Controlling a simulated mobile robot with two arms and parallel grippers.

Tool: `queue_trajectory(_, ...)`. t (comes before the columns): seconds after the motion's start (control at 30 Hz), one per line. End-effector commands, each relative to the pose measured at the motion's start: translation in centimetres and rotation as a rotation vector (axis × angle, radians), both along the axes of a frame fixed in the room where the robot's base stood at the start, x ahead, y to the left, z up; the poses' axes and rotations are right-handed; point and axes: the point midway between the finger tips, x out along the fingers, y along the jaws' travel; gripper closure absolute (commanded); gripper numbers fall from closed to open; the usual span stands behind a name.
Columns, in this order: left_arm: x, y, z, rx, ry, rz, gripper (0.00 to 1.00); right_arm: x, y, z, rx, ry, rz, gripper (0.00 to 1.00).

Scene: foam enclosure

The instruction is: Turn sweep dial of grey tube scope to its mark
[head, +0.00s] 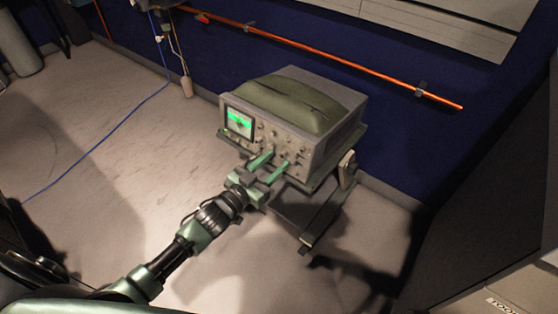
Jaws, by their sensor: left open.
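The grey tube scope (336,134) stands on a dark wheeled cart, with its front panel facing the lower left. Its small screen (239,123) glows green at the panel's left side. Several knobs sit on the panel right of the screen. I cannot tell which knob is the sweep dial, and its mark is too small to see. My left gripper (273,165) is open, its two green fingers apart and pointing at the lower part of the panel. The fingers hide some of the lower controls. I cannot tell whether they touch a knob. My right gripper is not in view.
A green padded pouch (290,104) lies on top of the scope. The cart (322,213) stands near the blue wall (205,70), which carries an orange pipe (340,68). A blue cable (108,133) runs over the floor at left.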

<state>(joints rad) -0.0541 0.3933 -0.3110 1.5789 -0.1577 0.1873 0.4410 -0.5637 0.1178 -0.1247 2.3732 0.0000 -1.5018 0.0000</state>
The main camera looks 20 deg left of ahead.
Motion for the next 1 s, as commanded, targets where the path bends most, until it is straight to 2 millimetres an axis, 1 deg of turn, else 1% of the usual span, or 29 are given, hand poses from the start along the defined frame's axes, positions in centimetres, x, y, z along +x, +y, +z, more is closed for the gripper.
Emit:
queue_trajectory(0.03, 0.6, -0.2, -0.1, 0.0, -0.001, 0.001, 0.58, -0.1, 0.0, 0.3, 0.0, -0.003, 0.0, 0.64)
queue_trajectory(0.1, 1.2, -0.5, 0.0, 0.0, -0.001, 0.0, 0.58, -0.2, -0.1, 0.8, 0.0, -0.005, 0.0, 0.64)
queue_trajectory(0.2, 1.6, -0.6, -0.1, -0.001, 0.001, 0.0, 0.58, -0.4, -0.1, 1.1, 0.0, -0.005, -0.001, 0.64)
queue_trajectory(0.47, 1.7, -0.7, -0.1, 0.001, 0.002, 0.0, 0.58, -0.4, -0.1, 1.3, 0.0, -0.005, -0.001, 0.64)
queue_trajectory(0.5, 1.7, -0.7, -0.1, 0.001, 0.002, 0.0, 0.69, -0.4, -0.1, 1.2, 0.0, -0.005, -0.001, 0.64)
queue_trajectory(0.57, 1.7, -0.7, -0.1, 0.001, 0.002, 0.0, 0.86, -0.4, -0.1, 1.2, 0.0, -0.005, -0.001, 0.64)
queue_trajectory(0.6, 1.7, -0.7, -0.1, 0.001, 0.002, 0.0, 0.97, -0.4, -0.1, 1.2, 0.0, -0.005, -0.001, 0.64)
queue_trajectory(0.63, 1.7, -0.7, -0.1, 0.001, 0.002, 0.0, 1.0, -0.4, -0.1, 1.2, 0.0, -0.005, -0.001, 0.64)
queue_trajectory(1.0, 1.7, -0.7, 0.0, 0.037, -0.012, -0.007, 1.0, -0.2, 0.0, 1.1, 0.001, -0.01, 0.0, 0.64)
